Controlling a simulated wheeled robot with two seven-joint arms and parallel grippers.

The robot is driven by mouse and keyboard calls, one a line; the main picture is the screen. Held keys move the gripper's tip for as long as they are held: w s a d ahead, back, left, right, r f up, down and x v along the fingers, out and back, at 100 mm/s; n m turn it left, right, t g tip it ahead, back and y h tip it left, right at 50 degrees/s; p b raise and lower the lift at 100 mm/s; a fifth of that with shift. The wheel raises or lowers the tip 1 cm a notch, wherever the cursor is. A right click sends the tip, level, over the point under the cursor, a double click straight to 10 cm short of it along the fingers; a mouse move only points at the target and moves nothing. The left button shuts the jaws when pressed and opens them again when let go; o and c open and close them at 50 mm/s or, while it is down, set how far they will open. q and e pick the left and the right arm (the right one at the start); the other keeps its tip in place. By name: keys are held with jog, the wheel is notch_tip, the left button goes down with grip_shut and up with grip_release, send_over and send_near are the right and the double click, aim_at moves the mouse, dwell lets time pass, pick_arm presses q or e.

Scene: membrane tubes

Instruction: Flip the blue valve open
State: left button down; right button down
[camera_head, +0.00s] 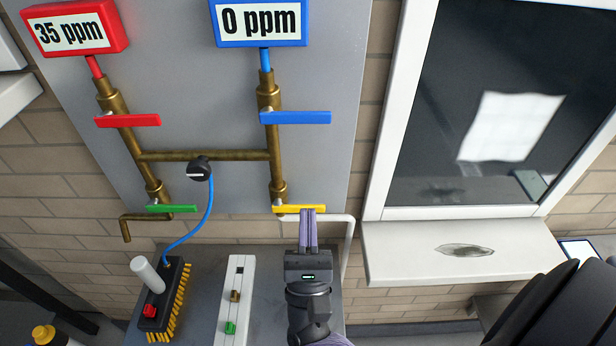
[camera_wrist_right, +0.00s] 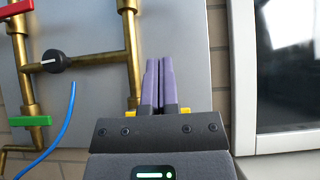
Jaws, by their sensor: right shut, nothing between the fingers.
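The blue valve handle (camera_head: 296,118) sits on the right brass pipe (camera_head: 276,150), below the blue "0 ppm" display (camera_head: 260,22). The handle lies horizontal, across the vertical pipe, pointing right. My right gripper (camera_head: 308,212) is shut and empty, fingers pointing up, in front of the yellow valve handle (camera_head: 290,208) and well below the blue handle. In the right wrist view the two fingers (camera_wrist_right: 160,85) are close together before the grey panel, with yellow showing on both sides of them. The blue handle is not visible in that view. My left gripper is not in view.
A red handle (camera_head: 128,120) and a green handle (camera_head: 165,209) are on the left pipe. A black knob (camera_head: 199,170) is on the cross pipe, with a blue tube below it. The red "35 ppm" display (camera_head: 72,30) is at upper left. A window (camera_head: 500,110) is at right.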

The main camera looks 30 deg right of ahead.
aim_at(295, 117)
jog(key=w+d+r+p, duration=0.3)
jog(key=w+r+p, duration=0.2)
jog(key=r, duration=0.5)
jog(key=shift+w+d, duration=0.1)
